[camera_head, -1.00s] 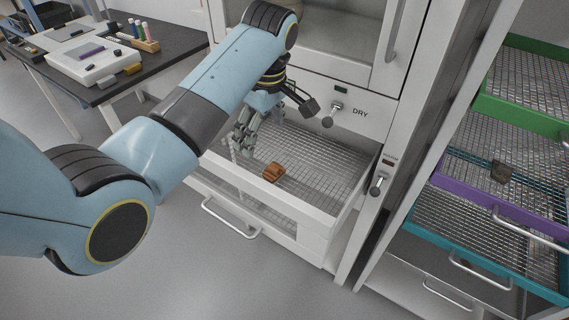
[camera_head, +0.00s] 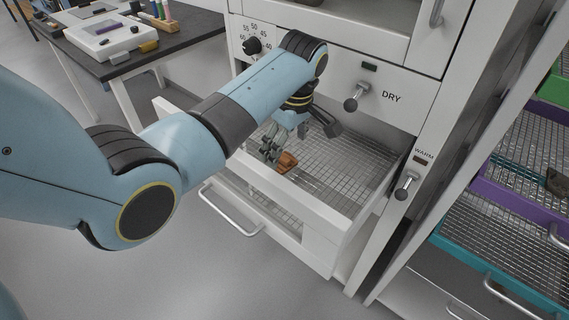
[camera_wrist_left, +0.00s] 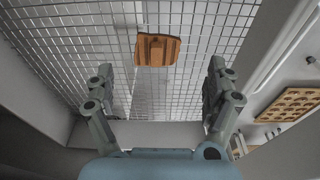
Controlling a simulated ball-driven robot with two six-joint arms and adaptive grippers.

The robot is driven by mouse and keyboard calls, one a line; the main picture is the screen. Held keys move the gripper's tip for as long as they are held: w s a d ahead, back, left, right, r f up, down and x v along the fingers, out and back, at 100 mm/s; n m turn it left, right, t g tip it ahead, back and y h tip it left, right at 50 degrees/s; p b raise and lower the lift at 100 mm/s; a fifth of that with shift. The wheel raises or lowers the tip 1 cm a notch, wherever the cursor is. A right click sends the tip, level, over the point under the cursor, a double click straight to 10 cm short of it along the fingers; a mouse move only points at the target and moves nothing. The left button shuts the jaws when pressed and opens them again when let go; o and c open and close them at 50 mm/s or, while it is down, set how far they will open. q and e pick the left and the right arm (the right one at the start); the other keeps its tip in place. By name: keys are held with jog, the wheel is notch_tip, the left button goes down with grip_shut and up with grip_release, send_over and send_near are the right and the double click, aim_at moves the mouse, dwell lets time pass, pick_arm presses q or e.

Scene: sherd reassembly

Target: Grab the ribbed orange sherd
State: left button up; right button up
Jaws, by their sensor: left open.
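The ribbed orange sherd (camera_head: 287,162) lies on the wire mesh of the open drawer (camera_head: 350,180) under the DRY label. It also shows in the left wrist view (camera_wrist_left: 157,49), ahead of the fingertips and between their lines. My left gripper (camera_head: 271,153) is just left of the sherd in the head view, pointing down into the drawer. In the left wrist view its fingers (camera_wrist_left: 160,84) are spread wide with nothing between them. The gripper partly covers the sherd's left side in the head view. My right gripper is not in view.
The drawer's front wall and side walls stand around the mesh. At right are trays with green, purple (camera_head: 520,200) and teal rims, one holding a dark brown sherd (camera_head: 556,182). A dark table (camera_head: 180,38) with a white device stands at back left. Mesh right of the sherd is clear.

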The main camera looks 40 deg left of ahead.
aim_at(284, 158)
pick_arm(q)
jog(key=f, duration=0.1)
jog(key=f+b, duration=0.1)
jog(key=f, duration=0.1)
jog(key=a+f, duration=0.1)
jog(key=f, duration=0.1)
jog(key=shift+w, duration=0.3)
jog(key=c, duration=1.3)
